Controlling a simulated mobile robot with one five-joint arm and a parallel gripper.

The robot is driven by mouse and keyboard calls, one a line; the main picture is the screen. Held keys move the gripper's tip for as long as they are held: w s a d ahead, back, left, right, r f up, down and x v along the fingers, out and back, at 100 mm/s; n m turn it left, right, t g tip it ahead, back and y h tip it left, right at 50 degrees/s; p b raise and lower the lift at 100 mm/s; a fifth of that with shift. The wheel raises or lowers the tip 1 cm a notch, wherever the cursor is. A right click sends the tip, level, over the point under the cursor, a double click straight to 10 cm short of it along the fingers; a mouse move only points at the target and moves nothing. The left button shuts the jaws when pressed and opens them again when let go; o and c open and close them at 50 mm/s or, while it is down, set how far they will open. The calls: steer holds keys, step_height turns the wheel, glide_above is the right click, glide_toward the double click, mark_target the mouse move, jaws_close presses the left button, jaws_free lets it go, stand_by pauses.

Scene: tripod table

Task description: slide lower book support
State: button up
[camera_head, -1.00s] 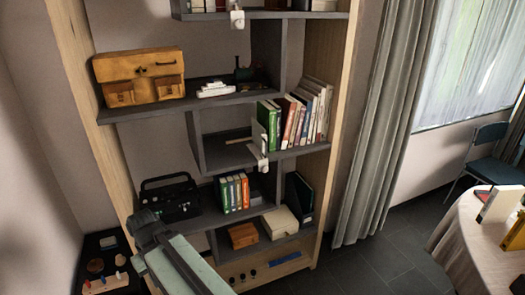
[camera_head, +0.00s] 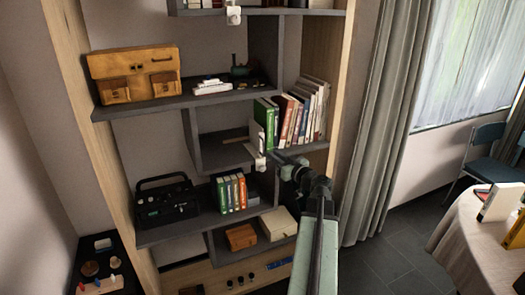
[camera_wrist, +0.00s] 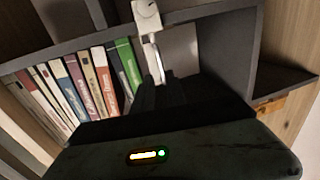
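The lower book support has a pale upright plate (camera_head: 257,135) beside the books and a white handle (camera_head: 260,163) at the shelf's front edge. In the wrist view its white handle (camera_wrist: 147,14) and stem stand just beyond the dark fingers, and the grey plate (camera_wrist: 180,48) is behind. My gripper (camera_head: 276,156) is at the shelf front, just right of the handle. In the wrist view the dark fingers (camera_wrist: 168,90) reach the stem's lower end. I cannot tell whether they touch or grip it.
Several upright books (camera_head: 290,118) stand right of the support; the shelf left of it holds only a small flat item (camera_head: 236,140). Another white handle (camera_head: 233,15) is on the upper shelf. A curtain (camera_head: 385,110) hangs right of the shelving.

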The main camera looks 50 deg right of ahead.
mark_target(263, 154)
steer(key=w, duration=0.2)
steer(key=w+d, duration=0.1)
steer(key=w, duration=0.4)
steer(key=shift+w+d, duration=0.15)
steer(key=shift+w, duration=0.25)
jaws_close()
stand_by(0.9)
